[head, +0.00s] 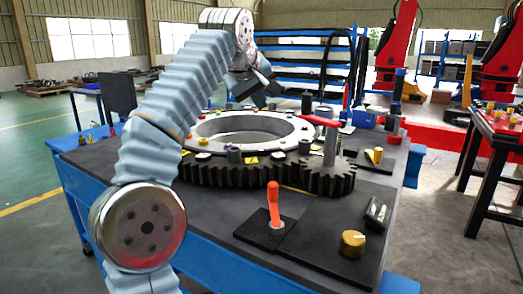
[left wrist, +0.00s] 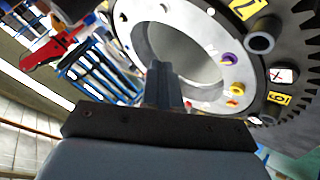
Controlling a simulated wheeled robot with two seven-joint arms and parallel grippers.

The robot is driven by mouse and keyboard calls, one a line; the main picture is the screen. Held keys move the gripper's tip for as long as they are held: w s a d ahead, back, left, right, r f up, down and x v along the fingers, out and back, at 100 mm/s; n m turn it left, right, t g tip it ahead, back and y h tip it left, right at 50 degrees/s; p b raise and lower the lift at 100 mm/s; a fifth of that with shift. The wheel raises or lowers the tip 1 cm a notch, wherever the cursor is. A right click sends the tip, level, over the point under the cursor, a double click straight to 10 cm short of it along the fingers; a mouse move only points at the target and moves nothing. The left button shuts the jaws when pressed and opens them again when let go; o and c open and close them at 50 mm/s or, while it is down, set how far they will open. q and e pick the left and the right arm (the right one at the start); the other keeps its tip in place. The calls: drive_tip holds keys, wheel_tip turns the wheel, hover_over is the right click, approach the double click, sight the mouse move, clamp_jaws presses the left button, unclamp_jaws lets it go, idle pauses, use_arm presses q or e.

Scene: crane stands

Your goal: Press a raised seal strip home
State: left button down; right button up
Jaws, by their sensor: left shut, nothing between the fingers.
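My left gripper (head: 264,92) is above the back part of a large grey ring (head: 205,128) on the table, with the arm arching in from the left. In the left wrist view its fingers (left wrist: 163,84) are together and empty, pointing at the ring (left wrist: 130,38) and its round opening. A dark toothed gear (head: 235,173) lies around the ring, meshing with a smaller gear (head: 328,178). I cannot make out a raised seal strip in either view. My right gripper is not in view.
Small coloured pegs and numbered tags sit on the ring and gear. An orange lever (head: 273,205), a yellow knob (head: 353,243) and a red-topped post (head: 330,145) stand at the front and right. The table's (head: 300,240) near left surface is clear.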

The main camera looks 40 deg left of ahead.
use_arm(q)
drive_tip(key=b, duration=0.1)
hover_over(261, 151)
wheel_tip(261, 151, down, 7)
drive_tip(key=shift+s+a+f+b, duration=0.1)
drive_tip(key=shift+s+f+b, duration=0.2)
drive_tip(key=shift+f+b, duration=0.45)
drive_tip(key=shift+f, duration=0.1)
idle(1.5)
drive_tip(key=shift+f, duration=0.35)
drive_tip(key=shift+f+b, duration=0.45)
drive_tip(key=shift+b, duration=0.1)
idle(0.4)
drive_tip(key=shift+r, duration=0.1)
drive_tip(key=shift+r+p, duration=0.8)
drive_tip(key=shift+p, duration=0.15)
